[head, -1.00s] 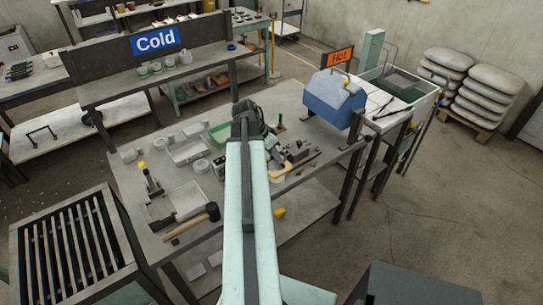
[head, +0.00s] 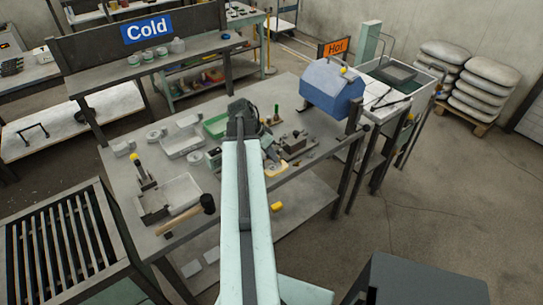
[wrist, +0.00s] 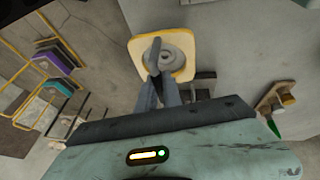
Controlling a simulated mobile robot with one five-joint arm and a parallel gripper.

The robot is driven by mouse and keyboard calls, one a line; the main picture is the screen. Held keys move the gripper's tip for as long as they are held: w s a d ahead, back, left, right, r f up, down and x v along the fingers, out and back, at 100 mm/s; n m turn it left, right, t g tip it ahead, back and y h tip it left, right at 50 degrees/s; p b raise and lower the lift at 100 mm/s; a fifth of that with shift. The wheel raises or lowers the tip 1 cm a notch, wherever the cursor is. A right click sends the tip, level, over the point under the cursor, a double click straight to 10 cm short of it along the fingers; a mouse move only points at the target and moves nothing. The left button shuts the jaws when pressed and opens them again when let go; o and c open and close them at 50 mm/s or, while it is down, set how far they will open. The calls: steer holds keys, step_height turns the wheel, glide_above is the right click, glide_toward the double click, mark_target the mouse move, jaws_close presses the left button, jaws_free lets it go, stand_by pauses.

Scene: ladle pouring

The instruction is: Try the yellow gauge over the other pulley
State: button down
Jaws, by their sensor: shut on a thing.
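The yellow gauge (wrist: 136,56) is a pale plate with a yellow edge and an open middle. It is at the top centre of the wrist view, and in the head view (head: 275,171) it is by the table's near right edge. My gripper (wrist: 158,78) is shut on it, with dark fingers reaching over its lower side. A grey round pulley (wrist: 178,54) shows in the gauge's opening, partly behind a finger. I cannot tell whether gauge and pulley touch. In the head view my arm hides part of the gripper. I cannot pick out a second pulley for sure.
A mallet (head: 187,214), a pale tray (head: 182,190) and a green tray (head: 214,126) lie on the workbench left of my arm. A dark fixture (head: 297,143) stands right of it. A blue box (head: 332,90) stands at the right end, under the Hot sign (head: 337,47).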

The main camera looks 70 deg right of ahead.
steer(key=shift+f+b, duration=0.4)
steer(key=c, duration=1.4)
jaws_free()
steer(key=shift+c, duration=0.2)
steer(key=p+v, duration=0.7)
steer(key=v, duration=0.1)
steer(key=shift+f, duration=0.1)
